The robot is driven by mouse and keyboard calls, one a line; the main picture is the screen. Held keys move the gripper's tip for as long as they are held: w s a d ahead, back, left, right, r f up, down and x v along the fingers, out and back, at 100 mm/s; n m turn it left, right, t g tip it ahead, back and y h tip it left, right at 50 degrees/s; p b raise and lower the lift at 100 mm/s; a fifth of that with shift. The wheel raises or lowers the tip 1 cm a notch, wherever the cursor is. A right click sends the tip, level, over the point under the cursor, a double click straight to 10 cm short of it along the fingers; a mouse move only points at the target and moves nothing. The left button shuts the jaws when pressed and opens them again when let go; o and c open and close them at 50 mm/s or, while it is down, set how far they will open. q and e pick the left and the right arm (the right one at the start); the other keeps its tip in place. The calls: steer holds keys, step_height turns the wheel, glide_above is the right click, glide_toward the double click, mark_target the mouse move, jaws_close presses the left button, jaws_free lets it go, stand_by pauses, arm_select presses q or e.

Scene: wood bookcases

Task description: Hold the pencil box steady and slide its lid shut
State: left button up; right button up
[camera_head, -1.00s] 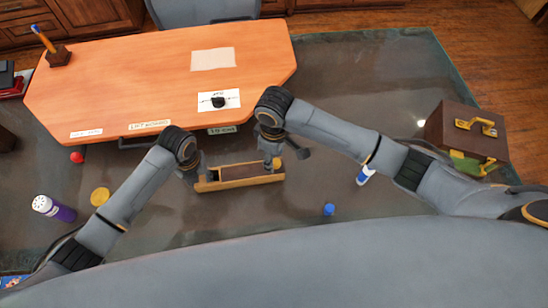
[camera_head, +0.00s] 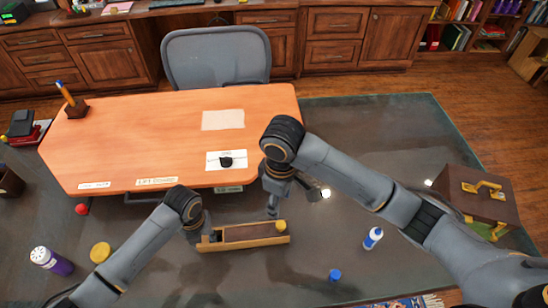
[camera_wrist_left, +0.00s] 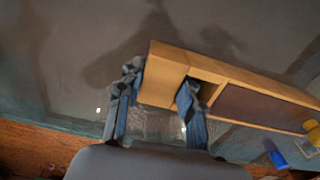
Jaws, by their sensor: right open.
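The long wooden pencil box (camera_head: 245,243) lies on the dark glass table. Its dark lid (camera_head: 250,232) has a yellow knob (camera_head: 281,226) at the right end. The lid covers most of the top, and a gap shows at the left end. In the left wrist view the box (camera_wrist_left: 165,75), the lid (camera_wrist_left: 262,107) and the gap show. My left gripper (camera_head: 203,236) is at the box's left end, one finger outside and one in the gap, shut on the end block (camera_wrist_left: 160,97). My right gripper (camera_head: 272,211) is open and empty, just behind the box near the knob.
An orange desk panel (camera_head: 120,130) lies behind the box. A white-and-blue bottle (camera_head: 373,238) and a blue cap (camera_head: 335,274) are at right, with a brown case (camera_head: 475,195) beyond. A purple bottle (camera_head: 50,260) and a yellow lid (camera_head: 100,252) are at left.

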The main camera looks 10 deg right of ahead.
arm_select(q)
steer(key=o, duration=0.4)
